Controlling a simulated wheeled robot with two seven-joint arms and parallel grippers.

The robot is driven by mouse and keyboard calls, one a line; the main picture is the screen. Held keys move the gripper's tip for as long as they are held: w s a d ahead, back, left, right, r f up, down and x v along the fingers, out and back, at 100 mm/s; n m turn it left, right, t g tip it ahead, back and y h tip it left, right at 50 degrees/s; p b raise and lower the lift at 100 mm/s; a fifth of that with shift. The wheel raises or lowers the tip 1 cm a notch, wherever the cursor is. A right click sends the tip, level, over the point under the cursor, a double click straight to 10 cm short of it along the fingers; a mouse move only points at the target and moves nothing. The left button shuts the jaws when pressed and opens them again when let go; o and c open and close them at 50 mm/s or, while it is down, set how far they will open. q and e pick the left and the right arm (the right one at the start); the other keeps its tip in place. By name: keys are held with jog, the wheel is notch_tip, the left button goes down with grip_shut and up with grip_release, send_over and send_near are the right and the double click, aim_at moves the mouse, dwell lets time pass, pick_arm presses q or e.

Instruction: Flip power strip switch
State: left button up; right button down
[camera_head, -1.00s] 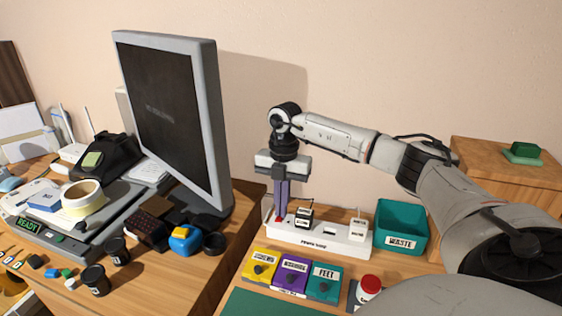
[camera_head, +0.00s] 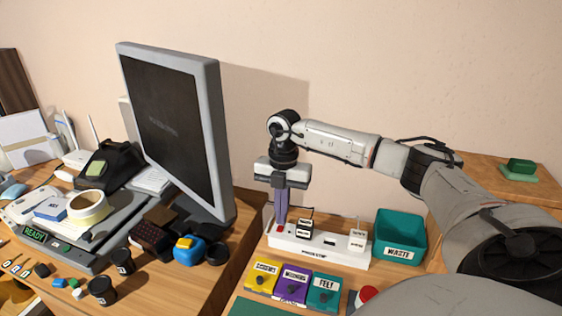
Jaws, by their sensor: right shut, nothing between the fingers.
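The white power strip (camera_head: 300,250) lies on the wooden desk against the wall, with dark and white plugs standing in it. Its red switch (camera_head: 281,229) is at the strip's left end. My right gripper (camera_head: 281,222) points straight down with its purple fingers shut and empty. The fingertips are at the red switch and partly cover it; I cannot tell whether they touch it or which way the switch is set. My left gripper does not show.
A teal waste bin (camera_head: 399,238) stands right of the strip. Yellow, purple and teal labelled boxes (camera_head: 292,285) sit in front. A large monitor (camera_head: 178,130) stands to the left. A red-topped item (camera_head: 367,294) is near my arm.

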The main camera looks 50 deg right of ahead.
notch_tip(320, 180, up, 12)
jog(key=d, duration=0.1)
jog(key=shift+w+b, duration=0.2)
jog(key=shift+b, duration=0.1)
dwell(0.4)
